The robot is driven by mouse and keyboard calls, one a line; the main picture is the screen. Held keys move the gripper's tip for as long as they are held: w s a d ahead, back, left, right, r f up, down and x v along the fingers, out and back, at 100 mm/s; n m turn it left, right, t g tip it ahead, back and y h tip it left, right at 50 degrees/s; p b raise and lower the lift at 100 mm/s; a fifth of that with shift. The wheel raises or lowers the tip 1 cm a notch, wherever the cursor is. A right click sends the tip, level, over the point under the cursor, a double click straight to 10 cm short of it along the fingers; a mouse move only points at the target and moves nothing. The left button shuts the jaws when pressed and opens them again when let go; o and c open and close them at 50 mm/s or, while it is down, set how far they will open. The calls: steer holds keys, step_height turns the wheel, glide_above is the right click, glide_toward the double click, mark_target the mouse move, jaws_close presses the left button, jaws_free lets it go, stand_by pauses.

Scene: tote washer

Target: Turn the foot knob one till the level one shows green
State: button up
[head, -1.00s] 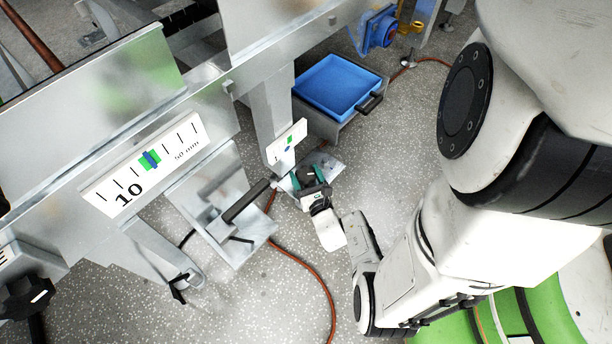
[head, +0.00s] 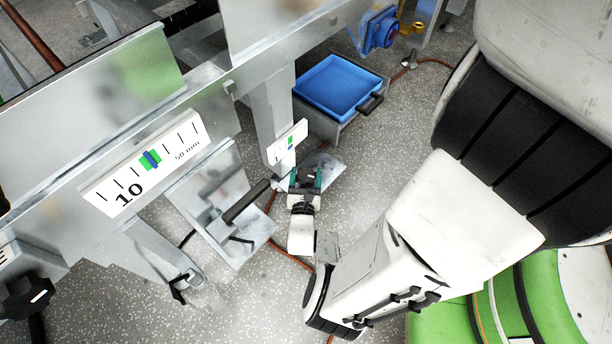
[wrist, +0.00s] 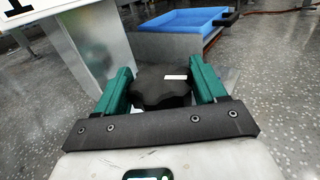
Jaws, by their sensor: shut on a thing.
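The black lobed foot knob (wrist: 158,88) sits between the two green fingers of my gripper (wrist: 160,72) in the wrist view, with a white mark on its top. My gripper (head: 305,180) is shut on it, low beside the foot of the metal leg (head: 275,110). In the head view the gripper mostly hides the knob. A small white gauge plate (head: 277,153) on that leg shows a green patch and a blue mark near each other; their exact overlap is too small to tell. Which gauge is level one is not readable.
A larger scale (head: 185,152), marked 10 and 50 mm, has a blue mark over green. A blue tray (head: 338,85) stands behind the knob. A dark-handled metal plate (head: 215,215) is left of my gripper. A red-brown hose (head: 290,258) crosses the speckled floor.

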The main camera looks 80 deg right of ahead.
steer(key=shift+m+g, duration=0.3)
steer(key=shift+g, duration=0.1)
steer(key=o, duration=1)
steer(key=shift+c, duration=0.2)
steer(key=a+p, duration=0.2)
steer(key=a, duration=0.9)
steer(key=shift+s, duration=0.3)
